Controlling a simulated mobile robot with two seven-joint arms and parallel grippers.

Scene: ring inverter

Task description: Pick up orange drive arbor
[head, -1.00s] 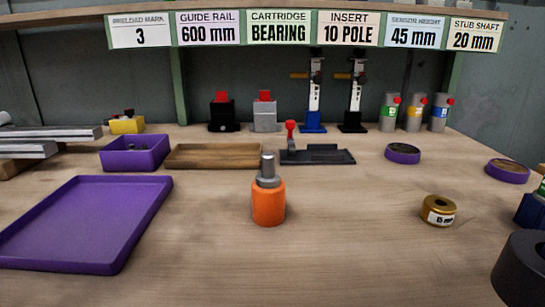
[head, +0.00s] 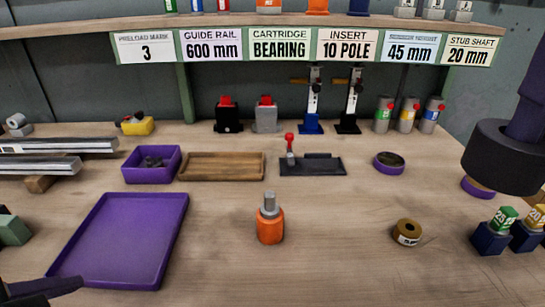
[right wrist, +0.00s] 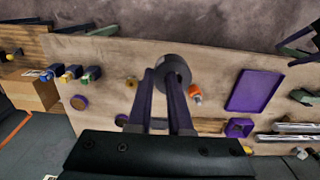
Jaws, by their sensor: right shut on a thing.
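The orange drive arbor (head: 270,225) stands upright on the bench near its middle, with a grey stepped shaft on top. It also shows in the right wrist view (right wrist: 195,93). Nothing touches it. My right gripper (head: 525,125) is at the right edge of the head view, shut on a dark grey ring (head: 500,165). The ring shows between its finger ends in the right wrist view (right wrist: 173,66), held above the bench and well right of the arbor. A dark part of my left gripper (head: 45,291) shows at the bottom left corner; its jaw opening cannot be made out.
An empty purple tray (head: 179,213) lies left of the arbor and a brass ring (head: 407,232) lies right of it. Behind are a purple bin (head: 130,172), a wooden tray (head: 182,168) and a dark fixture with a red knob (head: 326,165). The bench around the arbor is clear.

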